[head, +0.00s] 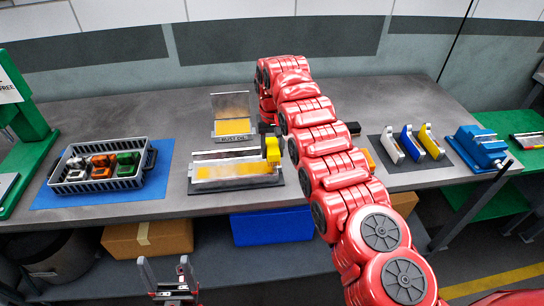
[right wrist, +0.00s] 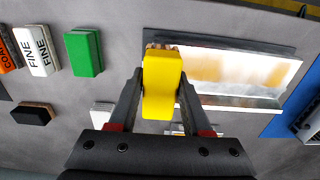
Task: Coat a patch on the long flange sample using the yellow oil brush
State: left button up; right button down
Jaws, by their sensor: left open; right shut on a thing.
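The long flange sample (head: 236,171) lies on a dark base on the bench, a silvery piece with amber, oily-looking patches along its face. It also shows in the right wrist view (right wrist: 240,72). My right gripper (right wrist: 160,88) is shut on the yellow oil brush (right wrist: 162,80). The brush's brown bristles (right wrist: 158,46) are at the left end of the sample in that view; I cannot tell whether they touch it. In the head view the brush (head: 272,150) is over the sample's right end. My left gripper (head: 164,264) is open and empty in front of the bench.
An open clear-lidded tray with a yellow pad (head: 233,127) stands behind the sample. A grey basket (head: 102,186) of clamps is on a blue mat (head: 60,200) at left.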

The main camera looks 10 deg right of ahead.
aim_at(274, 145)
jog(key=shift+d+r, duration=0.2)
jog(key=shift+r, duration=1)
jog(key=shift+a+r, duration=0.15)
jog(key=shift+r, duration=0.75)
